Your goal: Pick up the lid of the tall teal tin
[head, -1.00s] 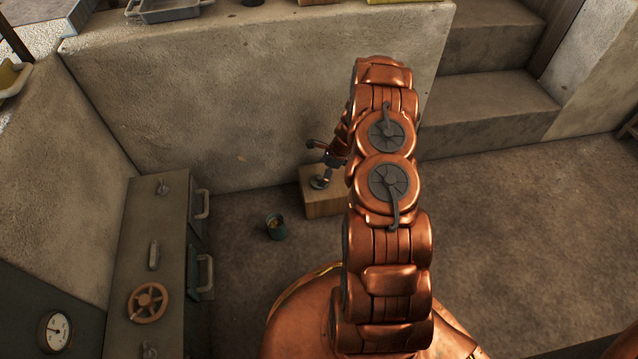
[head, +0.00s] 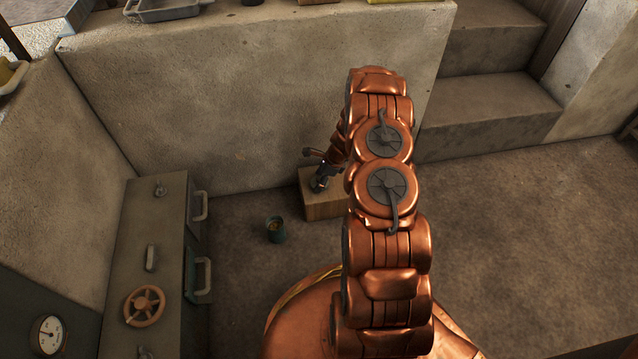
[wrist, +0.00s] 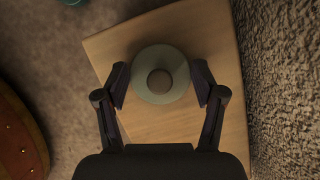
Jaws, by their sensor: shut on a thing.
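The lid (wrist: 145,88) is a round grey-green disc with a brown knob in its middle, lying on top of a wooden block in the wrist view. My gripper (wrist: 160,80) is shut on it, with one dark finger at each side of the disc. In the head view my gripper (head: 321,182) is down at the top of the block and hides most of the lid. A teal tin (head: 277,236) stands on the floor left of the block, its top open with something orange-yellow inside.
The wooden block (head: 326,208) stands against a rough plastered wall (head: 240,110). A metal cabinet (head: 165,235) with handles and a copper handwheel (head: 144,306) is at the left. Concrete steps (head: 490,120) rise at the back right. The floor (head: 530,240) at the right is clear.

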